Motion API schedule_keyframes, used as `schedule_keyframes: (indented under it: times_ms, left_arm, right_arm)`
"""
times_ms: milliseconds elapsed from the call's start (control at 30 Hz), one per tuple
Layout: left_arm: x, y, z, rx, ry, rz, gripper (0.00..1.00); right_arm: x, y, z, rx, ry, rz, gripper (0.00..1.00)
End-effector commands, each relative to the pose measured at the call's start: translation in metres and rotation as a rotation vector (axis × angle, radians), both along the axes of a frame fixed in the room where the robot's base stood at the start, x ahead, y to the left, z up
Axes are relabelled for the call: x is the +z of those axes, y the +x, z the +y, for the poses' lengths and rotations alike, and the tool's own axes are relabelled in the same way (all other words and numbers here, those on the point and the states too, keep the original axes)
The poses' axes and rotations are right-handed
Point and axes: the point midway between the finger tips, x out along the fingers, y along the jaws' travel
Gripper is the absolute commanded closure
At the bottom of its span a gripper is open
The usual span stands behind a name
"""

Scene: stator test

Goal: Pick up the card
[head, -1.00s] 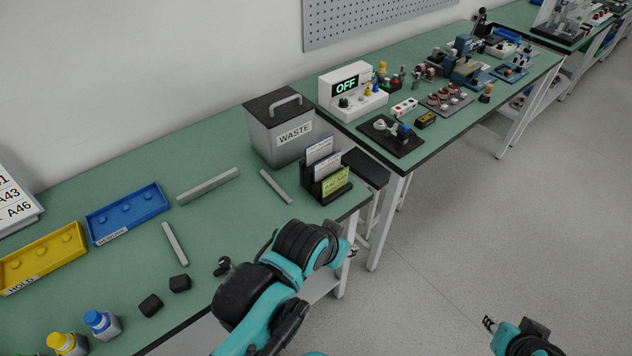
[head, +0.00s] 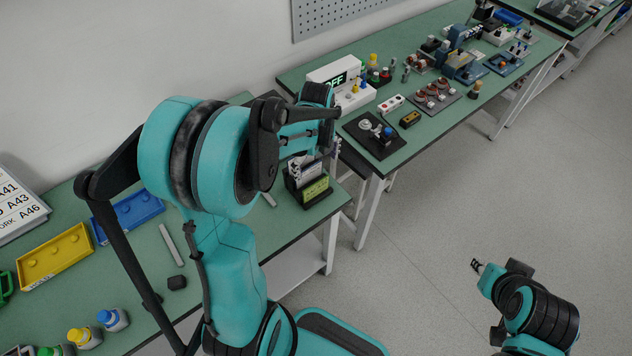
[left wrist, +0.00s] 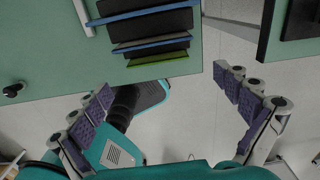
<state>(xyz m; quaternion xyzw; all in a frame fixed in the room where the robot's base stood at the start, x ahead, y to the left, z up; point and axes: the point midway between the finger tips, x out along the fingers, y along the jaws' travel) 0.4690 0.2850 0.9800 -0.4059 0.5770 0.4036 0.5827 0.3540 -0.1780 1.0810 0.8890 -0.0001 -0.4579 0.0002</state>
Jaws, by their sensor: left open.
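A black card holder (head: 309,202) stands near the right front corner of the near table. It holds a yellow-green card (head: 315,188) in front and white cards behind, partly covered by my left arm. In the left wrist view the holder (left wrist: 150,28) shows from above, with thin blue card edges (left wrist: 152,43) and the green card's edge (left wrist: 158,60). My left gripper (left wrist: 163,84) is open and empty, its fingers apart on either side of the holder's front edge. In the head view it (head: 336,150) shows beside the cards. My right gripper (head: 476,265) hangs over the floor, apart from everything.
Bottles (head: 113,319) stand at the front. The second table (head: 395,160) carries devices. The waste bin is mostly hidden.

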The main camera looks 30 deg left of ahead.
Motion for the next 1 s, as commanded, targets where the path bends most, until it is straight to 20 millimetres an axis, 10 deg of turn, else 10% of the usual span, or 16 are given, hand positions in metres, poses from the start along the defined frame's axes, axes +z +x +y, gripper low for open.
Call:
schedule_keyframes:
  times_ms: [600,867,1000]
  left_arm:
    - [-0.077,-0.003,0.000,-0.041,-0.003,0.010,0.00]
    - [-0.080,-0.004,0.000,-0.041,-0.003,0.010,0.00]
    - [-0.080,-0.004,0.000,-0.041,-0.003,0.010,0.28]
  right_arm:
    - [-0.028,0.000,0.000,0.000,0.000,0.000,0.71]
    - [-0.027,0.000,0.000,0.000,0.000,0.000,0.71]
    - [-0.027,0.000,0.000,0.000,0.000,0.000,0.71]
